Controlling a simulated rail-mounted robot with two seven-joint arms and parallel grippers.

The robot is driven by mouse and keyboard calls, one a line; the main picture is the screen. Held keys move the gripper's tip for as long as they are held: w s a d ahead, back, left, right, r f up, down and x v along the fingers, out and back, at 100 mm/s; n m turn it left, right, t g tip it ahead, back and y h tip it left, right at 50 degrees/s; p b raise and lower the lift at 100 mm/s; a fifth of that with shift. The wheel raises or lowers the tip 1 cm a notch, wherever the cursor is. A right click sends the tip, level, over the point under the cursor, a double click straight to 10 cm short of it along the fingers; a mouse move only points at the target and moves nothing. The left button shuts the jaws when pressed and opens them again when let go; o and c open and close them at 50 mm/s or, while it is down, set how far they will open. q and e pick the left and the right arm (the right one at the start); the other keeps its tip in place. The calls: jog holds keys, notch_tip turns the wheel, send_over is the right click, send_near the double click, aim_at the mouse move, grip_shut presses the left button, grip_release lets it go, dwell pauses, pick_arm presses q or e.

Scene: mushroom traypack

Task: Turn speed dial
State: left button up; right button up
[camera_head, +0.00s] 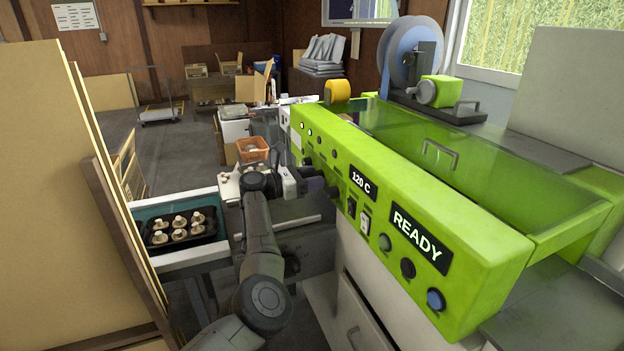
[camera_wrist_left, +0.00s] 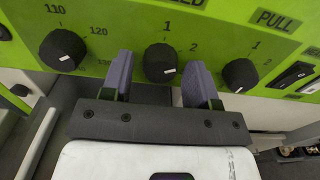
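My left gripper (camera_head: 314,179) is at the front of the green machine's control panel (camera_head: 400,200). In the left wrist view, its two purple-grey fingers (camera_wrist_left: 161,78) are apart, one on each side of a black middle dial (camera_wrist_left: 160,63) marked 1 and 2. A small gap shows between each finger and the dial. A left dial (camera_wrist_left: 62,50) is marked with 110, 120 and 130. A right dial (camera_wrist_left: 240,75) is also marked 1 and 2. My right gripper is not in view.
The panel shows "120 C" on one display (camera_head: 362,183) and "READY" on another (camera_head: 420,237). Buttons and switches lie nearby. A black tray (camera_head: 160,241) of mushrooms stands at the left, and an orange basket (camera_head: 252,158) stands beyond my wrist. Tall tan boards (camera_head: 60,200) stand at the left.

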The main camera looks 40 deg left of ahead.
pick_arm(q)
jog(key=c, duration=0.8)
jog(key=m+p, duration=0.6)
jog(key=m, duration=0.5)
jog(key=shift+a+m+p, duration=0.1)
jog(key=shift+m+p, duration=0.2)
dwell(0.5)
jog(key=o, duration=0.9)
jog(key=shift+o, duration=0.2)
jog(key=shift+r, duration=0.1)
